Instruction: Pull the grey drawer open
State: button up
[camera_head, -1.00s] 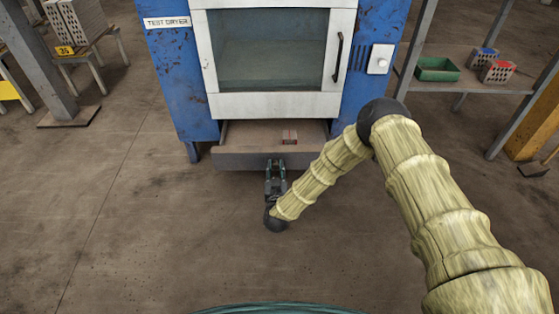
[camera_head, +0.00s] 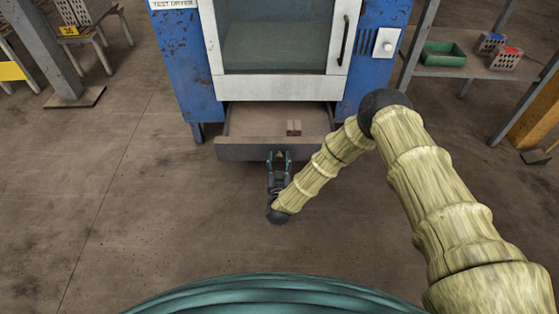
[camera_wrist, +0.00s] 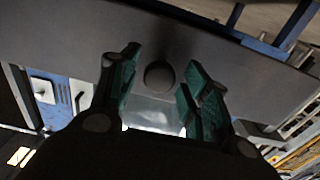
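The grey drawer (camera_head: 247,152) sits at the foot of the blue dryer and stands partly open, with its inside showing. A small brown brick (camera_head: 294,128) lies in it. My gripper (camera_head: 279,155) is at the middle of the drawer's front face. In the wrist view the drawer front (camera_wrist: 70,40) fills the upper part, with a round dark knob (camera_wrist: 160,75) on it. The green-padded fingers of my gripper (camera_wrist: 162,68) stand on either side of the knob, with a visible gap to each side. The fingers look apart and not closed on the knob.
The blue dryer (camera_head: 182,70) with its closed glass door (camera_head: 280,40) stands above the drawer. A shelf at right holds a green bin (camera_head: 441,54) and hollow bricks (camera_head: 506,58). A steel post (camera_head: 45,50) stands at left. The floor in front is clear.

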jog(key=shift+s, duration=0.1)
jog(key=s+d, duration=0.1)
jog(key=s, duration=1)
jog(key=shift+s, duration=0.4)
